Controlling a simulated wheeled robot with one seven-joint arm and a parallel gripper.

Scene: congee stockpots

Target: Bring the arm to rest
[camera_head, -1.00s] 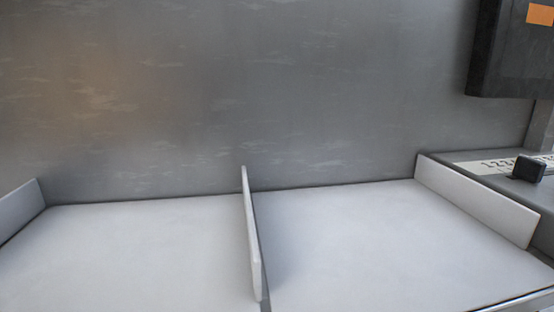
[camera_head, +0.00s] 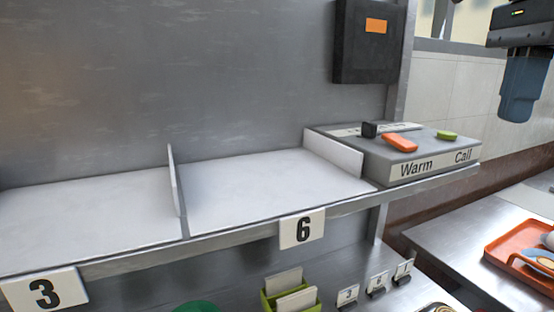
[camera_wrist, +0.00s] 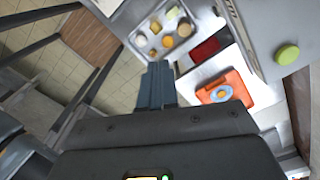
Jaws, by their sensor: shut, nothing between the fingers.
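My gripper (camera_head: 516,112) hangs at the top right of the head view, fingers pointing down, over the counter side and to the right of the control box. It is apart from everything there. In the wrist view my gripper (camera_wrist: 158,70) shows its blue-grey fingers shut together with nothing between them. Beyond the fingertips lie a metal tray with several foods (camera_wrist: 163,30) and an orange tray (camera_wrist: 222,91) with a blue-rimmed dish.
A shelf (camera_head: 262,195) with white dividers and tags 3 and 6 is empty. A control box (camera_head: 415,155) labelled Warm and Call has orange and green buttons. A dark box (camera_head: 368,55) hangs above. The orange tray (camera_head: 520,250) sits on the metal counter (camera_head: 450,240).

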